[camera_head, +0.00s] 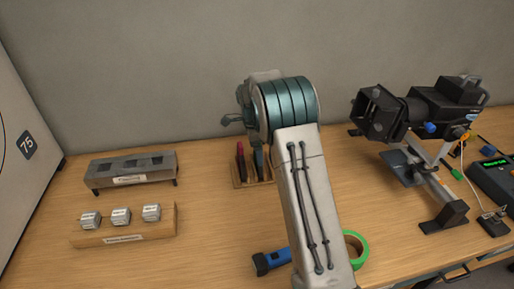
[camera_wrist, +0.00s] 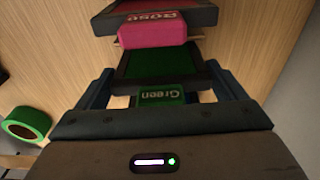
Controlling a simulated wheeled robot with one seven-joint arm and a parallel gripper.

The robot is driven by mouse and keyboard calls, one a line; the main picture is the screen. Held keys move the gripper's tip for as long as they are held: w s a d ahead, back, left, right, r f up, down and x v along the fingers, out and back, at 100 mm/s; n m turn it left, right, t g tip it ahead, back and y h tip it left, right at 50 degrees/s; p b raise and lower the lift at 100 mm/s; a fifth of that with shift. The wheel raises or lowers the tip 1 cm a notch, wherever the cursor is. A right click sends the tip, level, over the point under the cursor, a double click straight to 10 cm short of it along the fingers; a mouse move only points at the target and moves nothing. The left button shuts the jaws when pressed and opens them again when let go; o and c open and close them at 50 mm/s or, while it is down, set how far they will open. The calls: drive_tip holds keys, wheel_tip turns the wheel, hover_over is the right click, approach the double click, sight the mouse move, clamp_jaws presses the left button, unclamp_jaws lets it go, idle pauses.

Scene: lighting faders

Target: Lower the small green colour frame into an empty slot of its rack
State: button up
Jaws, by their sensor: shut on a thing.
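The small green colour frame (camera_wrist: 165,64), dark-edged with a green "Green" tab (camera_wrist: 162,96), is in the wrist view. My gripper (camera_wrist: 163,88) is shut on it, one blue finger on each side. The wooden rack (camera_head: 253,184) stands in the middle of the table, left of my forearm in the head view. A pink-tabbed "Rose" frame (camera_wrist: 153,30) is just beyond the green one in the wrist view, and a red-pink frame (camera_head: 240,160) shows at the rack. My arm hides my gripper in the head view. I cannot tell whether the green frame touches a slot.
A grey slotted stand (camera_head: 130,184) and a wooden block with three white cubes (camera_head: 122,240) are at left. A blue torch (camera_head: 270,262) and green tape roll (camera_head: 358,248) lie in front. A black spotlight (camera_head: 420,107) stands at right. Table between rack and left stands is clear.

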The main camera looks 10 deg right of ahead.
drive_tip(key=shift+f, duration=0.35)
idle(0.5)
drive_tip(key=o, duration=0.6)
drive_tip(key=shift+r, duration=0.15)
drive_tip(key=shift+r+p, duration=2.3)
drive_tip(key=shift+r, duration=1.55)
